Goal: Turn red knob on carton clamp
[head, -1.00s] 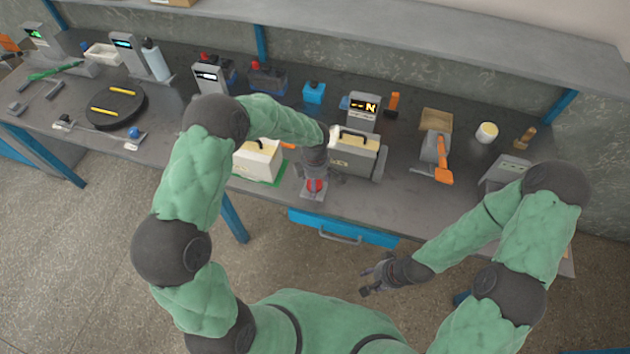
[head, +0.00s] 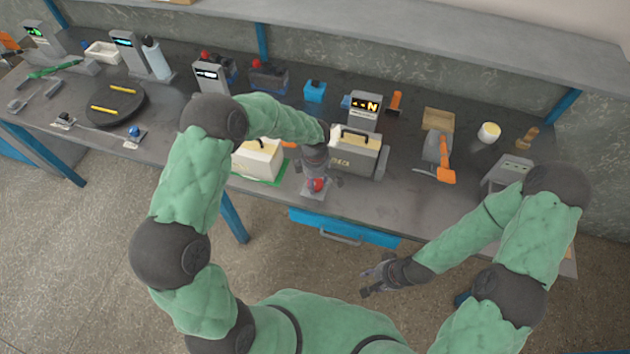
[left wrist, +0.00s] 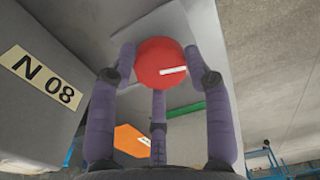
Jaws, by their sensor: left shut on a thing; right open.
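The red knob (left wrist: 160,62), with a white line on its face, sits between the fingers of my left gripper (left wrist: 163,68) in the left wrist view. The fingers close around it. In the head view the red knob (head: 318,185) shows under my left gripper (head: 320,180), on a small grey plate (head: 312,196) at the table's front edge. The carton clamp (head: 378,162) is a grey box-like unit with a dark handle, just right of the gripper. My right gripper (head: 372,278) is open and empty over the floor in front of the table.
A white box (head: 258,160) on a green mat stands left of the knob. A label reading N 08 (left wrist: 40,78) is on a grey block in the left wrist view. A blue drawer (head: 342,228) lies below the front edge. Small tools and devices line the back.

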